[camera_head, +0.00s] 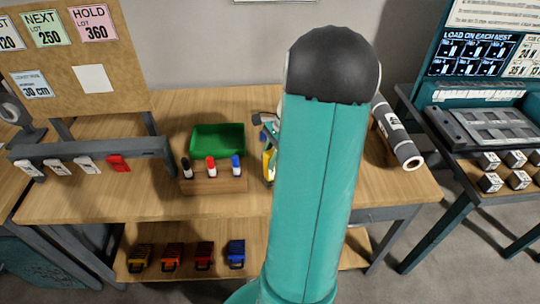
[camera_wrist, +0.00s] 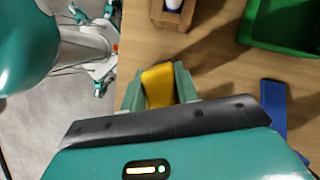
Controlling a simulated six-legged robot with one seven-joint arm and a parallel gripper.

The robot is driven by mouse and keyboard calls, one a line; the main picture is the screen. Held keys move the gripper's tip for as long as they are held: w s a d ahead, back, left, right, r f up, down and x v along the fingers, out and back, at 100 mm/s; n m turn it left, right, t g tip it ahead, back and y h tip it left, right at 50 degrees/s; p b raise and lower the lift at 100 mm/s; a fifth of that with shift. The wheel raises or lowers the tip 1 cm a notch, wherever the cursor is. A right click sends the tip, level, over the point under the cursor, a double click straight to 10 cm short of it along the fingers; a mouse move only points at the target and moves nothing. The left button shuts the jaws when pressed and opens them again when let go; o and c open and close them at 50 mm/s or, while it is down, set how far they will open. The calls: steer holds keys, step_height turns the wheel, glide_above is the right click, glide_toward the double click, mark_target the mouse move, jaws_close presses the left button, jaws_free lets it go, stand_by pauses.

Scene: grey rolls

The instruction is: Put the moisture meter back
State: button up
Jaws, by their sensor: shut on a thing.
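The moisture meter appears to be the yellow thing (camera_wrist: 158,87) between the fingers of my gripper (camera_wrist: 162,84) in the wrist view. The gripper is shut on it, and only its yellow end shows. In the head view a small yellow part (camera_head: 267,165) shows at the left edge of my arm, right of the marker block. My arm hides the rest of the meter and most of the gripper there. Wooden bench top lies below the gripper in the wrist view; I cannot tell whether the meter touches it.
A green bin (camera_head: 217,139) and a wooden block (camera_head: 213,184) with three markers stand left of my arm. A blue object (camera_wrist: 273,108) lies right of the gripper. A grey roll (camera_head: 392,126) lies at the right. The bench's front left (camera_head: 80,204) is clear.

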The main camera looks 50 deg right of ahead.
steer(key=o, duration=0.9)
steer(key=v, duration=1.2)
steer(key=w+a+r+n+h, duration=0.1)
steer(key=w+a+r+n, duration=0.15)
steer(key=a, duration=0.35)
steer(key=w+a+r+n+h, duration=0.1)
steer(key=a+r+n, duration=0.1)
steer(key=a+n, duration=0.35)
steer(key=w+a+r+n+h, duration=0.1)
steer(key=w+a+r, duration=0.1)
steer(key=a, duration=0.5)
steer(key=s+a+n+t, duration=0.1)
steer(key=s+a+n, duration=0.1)
steer(key=a+n, duration=0.2)
steer(key=s+a+n+t, duration=0.1)
steer(key=s+a+n, duration=0.1)
steer(key=a+n, duration=0.3)
steer(key=s+a+n+t+h, duration=0.1)
steer(key=a+n, duration=0.4)
steer(key=a, duration=0.6)
steer(key=shift+s+a+r+t, duration=0.15)
steer(key=shift+s, duration=0.3)
steer(key=shift+s+a+r+t, duration=0.15)
steer(key=shift+s+r, duration=0.05)
steer(key=shift+s, duration=0.25)
